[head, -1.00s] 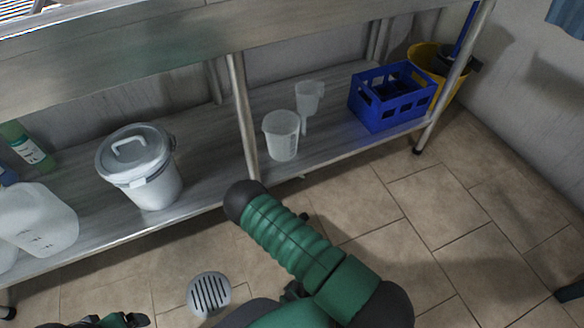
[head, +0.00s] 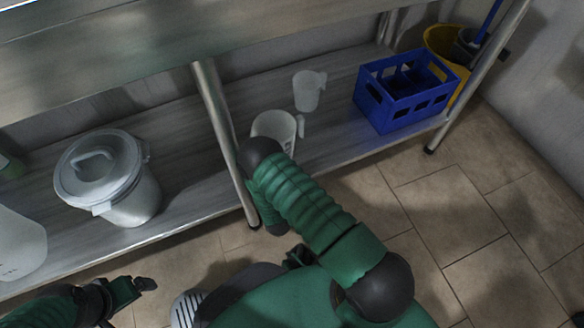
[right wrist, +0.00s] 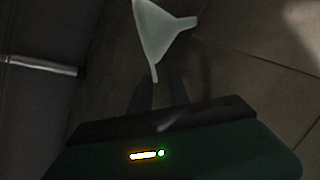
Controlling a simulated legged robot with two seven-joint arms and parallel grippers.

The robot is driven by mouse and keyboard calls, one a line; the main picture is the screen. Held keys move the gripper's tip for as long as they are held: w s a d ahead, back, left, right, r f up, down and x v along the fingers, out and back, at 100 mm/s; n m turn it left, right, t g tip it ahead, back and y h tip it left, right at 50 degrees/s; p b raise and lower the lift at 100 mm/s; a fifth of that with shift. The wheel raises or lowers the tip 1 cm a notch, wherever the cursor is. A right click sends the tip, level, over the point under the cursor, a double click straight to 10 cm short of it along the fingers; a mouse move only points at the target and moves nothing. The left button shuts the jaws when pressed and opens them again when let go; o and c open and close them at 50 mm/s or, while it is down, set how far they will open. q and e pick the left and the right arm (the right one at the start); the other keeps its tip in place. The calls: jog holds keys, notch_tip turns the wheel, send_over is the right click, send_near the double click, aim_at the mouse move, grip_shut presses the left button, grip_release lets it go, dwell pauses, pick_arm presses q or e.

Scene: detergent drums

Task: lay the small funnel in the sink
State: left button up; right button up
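The small funnel (right wrist: 160,30) is whitish and translucent, at the top of the right wrist view, its spout pointing right. My right gripper (right wrist: 158,84) has its dark fingers on either side of the funnel's lower rim edge and appears shut on it, though the picture is dim. The right gripper is hidden behind my own arm in the head view. My left gripper (head: 142,285) is low at the left of the head view, over the floor, with nothing visible in it; its finger gap is unclear. The sink basin is not in view; only a steel bench front (head: 200,30) shows at the top.
The lower shelf (head: 190,180) holds a lidded white bucket (head: 130,200), a translucent jug (head: 20,245), two measuring jugs (head: 307,92) (head: 272,124) and a blue crate (head: 405,95). A steel leg (head: 213,105) stands mid-front. A yellow bucket (head: 440,40) is at the right end. Tiled floor at right is clear.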

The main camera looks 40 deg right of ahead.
jog(key=shift+w+d+r, duration=0.1)
jog(key=shift+w+d, duration=0.05)
jog(key=shift+w, duration=0.2)
jog(key=shift+s, duration=0.1)
jog(key=shift+a+r, duration=0.15)
jog(key=shift+a, duration=0.15)
jog(key=shift+c, duration=2.1)
grip_shut()
jog(key=shift+d, duration=0.15)
